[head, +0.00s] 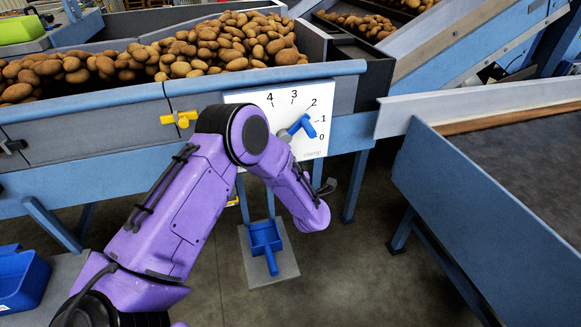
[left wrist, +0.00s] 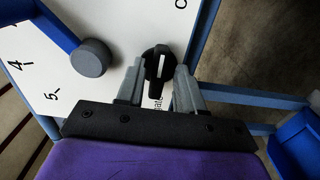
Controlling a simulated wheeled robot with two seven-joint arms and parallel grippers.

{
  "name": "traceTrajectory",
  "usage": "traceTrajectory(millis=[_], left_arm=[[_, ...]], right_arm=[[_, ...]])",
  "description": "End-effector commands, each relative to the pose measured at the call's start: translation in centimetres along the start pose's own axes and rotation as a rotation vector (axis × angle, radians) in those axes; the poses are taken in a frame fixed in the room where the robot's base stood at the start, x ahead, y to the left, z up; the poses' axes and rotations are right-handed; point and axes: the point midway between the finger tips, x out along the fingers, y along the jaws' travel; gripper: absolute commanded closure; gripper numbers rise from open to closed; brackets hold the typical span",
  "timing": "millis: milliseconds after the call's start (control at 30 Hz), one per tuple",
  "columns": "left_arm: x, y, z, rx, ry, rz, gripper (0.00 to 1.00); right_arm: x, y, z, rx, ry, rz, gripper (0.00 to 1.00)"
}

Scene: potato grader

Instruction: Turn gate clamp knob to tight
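The gate clamp knob (left wrist: 158,66) is black with a white line and sits on the white dial plate (left wrist: 105,20) in the left wrist view. The line runs nearly up and down in that picture. My left gripper (left wrist: 160,72) has one finger on each side of the knob, apart, with small gaps seeming to show. My right gripper is not in view.
A hopper full of potatoes (head: 230,45) stands behind the blue rail (head: 270,75). A yellow latch (head: 180,119) is on its front. A blue-framed table (head: 470,200) stands at the right and a blue bin (head: 20,275) at the lower left.

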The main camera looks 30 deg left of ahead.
Motion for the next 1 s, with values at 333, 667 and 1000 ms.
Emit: traceTrajectory(millis=[333, 667, 1000], left_arm=[[-0.3, 0.0, 0.0, -0.003, 0.0, 0.001, 0.56], [-7.3, -0.1, 0.1, -0.001, -0.004, 0.001, 0.56], [-10.6, 0.0, 0.0, -0.002, 0.0, 0.001, 0.56]], right_arm=[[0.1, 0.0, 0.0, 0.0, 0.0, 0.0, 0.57], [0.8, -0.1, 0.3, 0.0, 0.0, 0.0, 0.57], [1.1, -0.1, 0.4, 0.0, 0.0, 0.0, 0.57]])
